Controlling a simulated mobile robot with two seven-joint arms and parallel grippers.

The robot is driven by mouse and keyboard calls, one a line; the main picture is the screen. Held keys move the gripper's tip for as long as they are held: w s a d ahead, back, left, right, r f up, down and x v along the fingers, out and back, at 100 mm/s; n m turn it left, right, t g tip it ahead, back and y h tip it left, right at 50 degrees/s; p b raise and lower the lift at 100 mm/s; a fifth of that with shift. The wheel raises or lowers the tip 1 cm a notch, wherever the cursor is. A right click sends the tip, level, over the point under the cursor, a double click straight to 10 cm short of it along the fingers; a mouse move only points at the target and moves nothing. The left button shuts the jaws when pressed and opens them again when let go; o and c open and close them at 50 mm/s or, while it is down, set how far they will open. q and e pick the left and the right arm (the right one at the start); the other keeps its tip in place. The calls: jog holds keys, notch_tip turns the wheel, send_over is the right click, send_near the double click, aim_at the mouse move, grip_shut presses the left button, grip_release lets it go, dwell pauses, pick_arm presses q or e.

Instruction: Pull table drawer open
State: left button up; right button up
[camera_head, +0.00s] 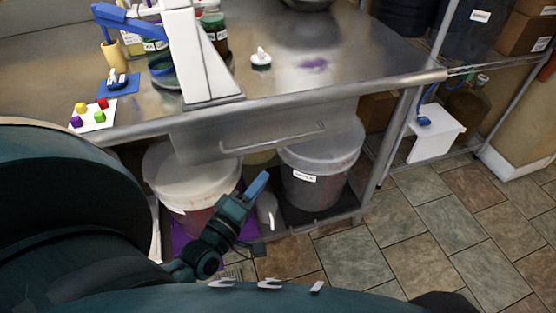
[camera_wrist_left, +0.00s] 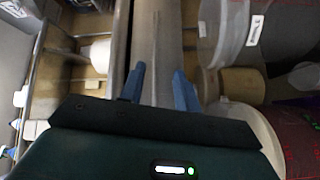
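The steel table (camera_head: 340,70) has a grey drawer (camera_head: 225,133) under its top, with a long bar handle (camera_head: 273,138) on its front. The drawer looks closed. My left gripper (camera_head: 258,184) is below and in front of the handle, apart from it, with blue fingers pointing up toward the drawer. In the left wrist view the fingers (camera_wrist_left: 158,84) are spread with nothing held between them. A grey metal surface lies beyond them; I cannot tell which part of the table it is. My right gripper is not in view.
Two lidded white buckets, left (camera_head: 190,178) and right (camera_head: 322,160), stand under the table. A white plate with coloured cubes (camera_head: 93,114) and a white stand (camera_head: 200,60) are on top. The tiled floor (camera_head: 430,235) is clear.

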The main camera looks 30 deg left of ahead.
aim_at(279, 139)
pick_arm(q)
jog(key=w+a, duration=0.1)
jog(key=w, duration=0.3)
jog(key=w+r+n+y, duration=0.1)
jog(key=w, duration=0.4)
jog(key=w+a+n+t, duration=0.1)
jog(key=w, duration=0.3)
jog(key=shift+w+a+r+b, duration=0.25)
jog(key=shift+a+r+b, duration=0.1)
jog(key=shift+r+b, duration=0.05)
grip_shut()
